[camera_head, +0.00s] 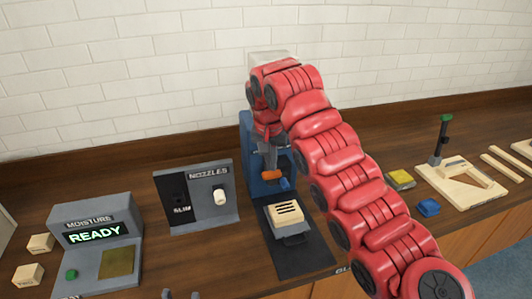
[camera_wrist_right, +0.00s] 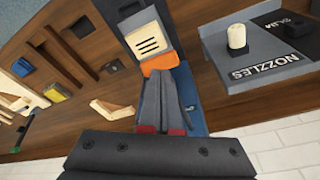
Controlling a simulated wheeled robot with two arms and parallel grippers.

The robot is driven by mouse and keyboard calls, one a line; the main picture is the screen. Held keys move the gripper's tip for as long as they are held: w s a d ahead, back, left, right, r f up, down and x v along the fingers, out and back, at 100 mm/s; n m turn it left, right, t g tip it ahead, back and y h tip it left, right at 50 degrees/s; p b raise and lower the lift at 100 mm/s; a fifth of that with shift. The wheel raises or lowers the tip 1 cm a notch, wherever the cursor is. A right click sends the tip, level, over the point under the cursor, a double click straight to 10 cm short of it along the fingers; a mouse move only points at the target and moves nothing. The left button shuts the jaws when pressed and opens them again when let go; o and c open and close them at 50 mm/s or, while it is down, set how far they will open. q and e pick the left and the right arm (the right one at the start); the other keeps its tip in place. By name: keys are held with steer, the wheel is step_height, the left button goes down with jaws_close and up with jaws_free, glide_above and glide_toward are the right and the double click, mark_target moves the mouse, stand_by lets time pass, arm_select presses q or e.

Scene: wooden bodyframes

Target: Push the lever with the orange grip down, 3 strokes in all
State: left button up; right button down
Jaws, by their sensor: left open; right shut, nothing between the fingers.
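The orange grip (camera_head: 272,174) of the lever shows low in front of the blue press (camera_head: 246,130); it also shows in the right wrist view (camera_wrist_right: 160,62). My right gripper (camera_head: 271,160) is shut and empty, pointing down at the grip. In the right wrist view its fingertips (camera_wrist_right: 165,76) are right at the grip; I cannot tell whether they touch. My right arm hides much of the press and the lever's root. A pale slotted block (camera_head: 285,213) sits below the grip on the press's dark base. My left gripper (camera_head: 180,294) shows only its separated tips at the bottom edge.
Left of the press stand the NOZZLES stand (camera_head: 222,178) and the MOISTURE box (camera_head: 75,245) reading READY. Pale wooden blocks (camera_head: 40,243) lie at the far left. On the right are a yellow pad (camera_head: 402,178), a blue block (camera_head: 428,208) and a wooden frame (camera_head: 445,185).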

steer(key=shift+r+p, duration=1.2)
steer(key=shift+r, duration=1.05)
steer(key=shift+r+p, duration=0.65)
steer(key=shift+r, duration=0.3)
step_height(320, 180, up, 5)
steer(key=p, duration=0.5)
steer(key=shift+f, duration=0.1)
